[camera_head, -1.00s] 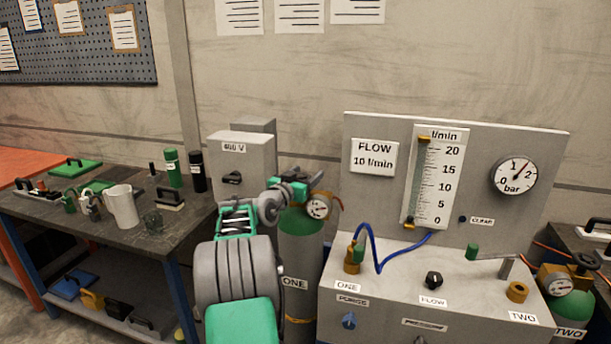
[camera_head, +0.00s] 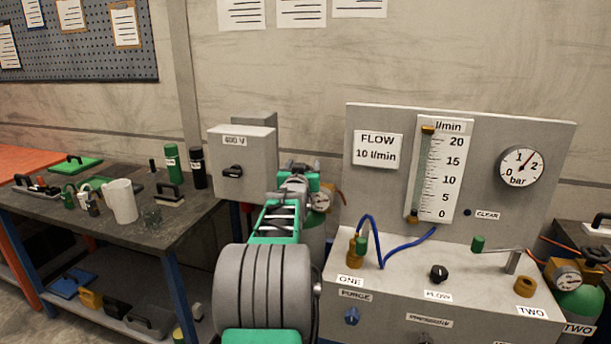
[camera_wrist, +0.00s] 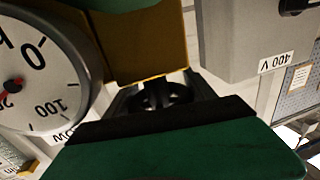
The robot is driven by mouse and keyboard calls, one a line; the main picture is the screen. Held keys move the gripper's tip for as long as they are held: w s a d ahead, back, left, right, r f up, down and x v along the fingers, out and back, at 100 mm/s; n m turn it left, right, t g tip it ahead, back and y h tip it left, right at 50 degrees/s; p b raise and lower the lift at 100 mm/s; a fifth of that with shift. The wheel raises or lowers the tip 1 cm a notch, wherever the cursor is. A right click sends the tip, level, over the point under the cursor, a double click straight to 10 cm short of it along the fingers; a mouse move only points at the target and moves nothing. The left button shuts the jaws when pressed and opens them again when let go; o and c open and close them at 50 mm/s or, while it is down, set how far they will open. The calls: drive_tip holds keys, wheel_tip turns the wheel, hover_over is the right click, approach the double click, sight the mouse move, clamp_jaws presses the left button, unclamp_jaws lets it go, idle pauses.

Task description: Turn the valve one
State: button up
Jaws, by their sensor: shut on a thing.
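Valve one's black handwheel (camera_wrist: 172,97) shows in the wrist view beside a brass regulator body (camera_wrist: 150,45). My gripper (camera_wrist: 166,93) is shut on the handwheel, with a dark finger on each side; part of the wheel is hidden. In the head view my gripper (camera_head: 299,169) is at the top of the green and grey gas cylinder (camera_head: 313,243), just left of its round gauge (camera_head: 320,200). My arm covers most of the cylinder and its valve. The gauge also fills the left of the wrist view (camera_wrist: 35,70).
A grey 400 V box (camera_head: 243,158) stands close on the left. The flow panel (camera_head: 480,215) with ONE, FLOW and TWO labels is close on the right. A blue hose (camera_head: 382,250) loops there. A mug (camera_head: 121,201) and bottles stand on the left bench.

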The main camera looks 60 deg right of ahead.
drive_tip(key=shift+w+n+t+y+b, duration=0.15)
drive_tip(key=shift+n+t+y+b, duration=0.25)
drive_tip(key=shift+n+t, duration=0.45)
drive_tip(key=o, duration=1.4)
drive_tip(key=shift+a, duration=0.15)
drive_tip(key=b+v, duration=0.1)
drive_tip(key=v, duration=0.6)
drive_tip(key=shift+s+a, duration=0.25)
drive_tip(key=shift+s, duration=0.05)
